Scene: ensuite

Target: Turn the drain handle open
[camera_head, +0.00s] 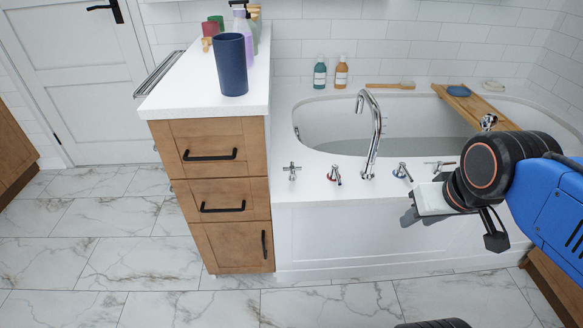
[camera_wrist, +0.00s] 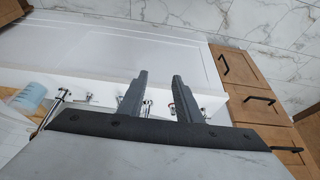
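A white bathtub (camera_head: 330,215) has a tall chrome spout (camera_head: 375,135) on its front deck. Several chrome handles stand along the deck: a cross-shaped one (camera_head: 292,171) at left, one with a red mark (camera_head: 335,175), one with a blue mark (camera_head: 402,172), and one (camera_head: 438,165) nearest my arm. I cannot tell for sure which is the drain handle. My gripper (camera_head: 412,214) is in front of the tub's right part, apart from the handles. In the wrist view its two fingers (camera_wrist: 158,78) are spread with nothing between them; small chrome fittings show beyond them.
A wooden drawer cabinet (camera_head: 225,190) with a dark blue cup (camera_head: 231,65) on top stands left of the tub. Two bottles (camera_head: 330,74) stand at the back. The marble floor (camera_head: 110,260) in front is clear.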

